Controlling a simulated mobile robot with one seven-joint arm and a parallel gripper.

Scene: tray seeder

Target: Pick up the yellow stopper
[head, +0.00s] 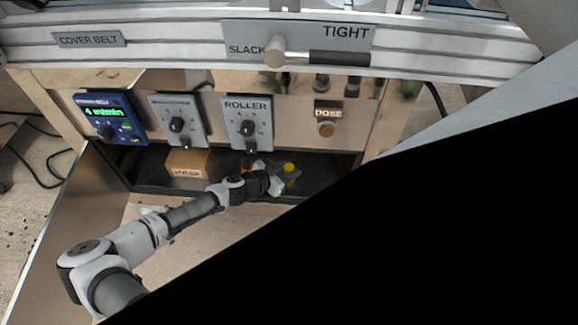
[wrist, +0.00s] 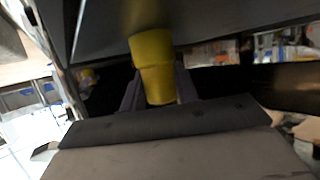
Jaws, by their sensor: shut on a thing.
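The yellow stopper (wrist: 153,68) is a short, stepped yellow cylinder. In the wrist view it stands between the two dark fingers of my gripper (wrist: 156,90), which are shut on it. In the head view the stopper (head: 289,168) shows as a small yellow spot at the tip of my gripper (head: 287,178), inside the dark shelf under the control panel. The fingers hide part of its sides. I cannot tell whether its base touches the shelf.
A cardboard box (head: 187,163) sits on the dark shelf (head: 147,172) to the left. A small orange item (head: 247,167) lies just left of my gripper. The panel with the ROLLER knob (head: 247,128) and DOSE button (head: 326,129) overhangs the shelf. Shelf space at right looks free.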

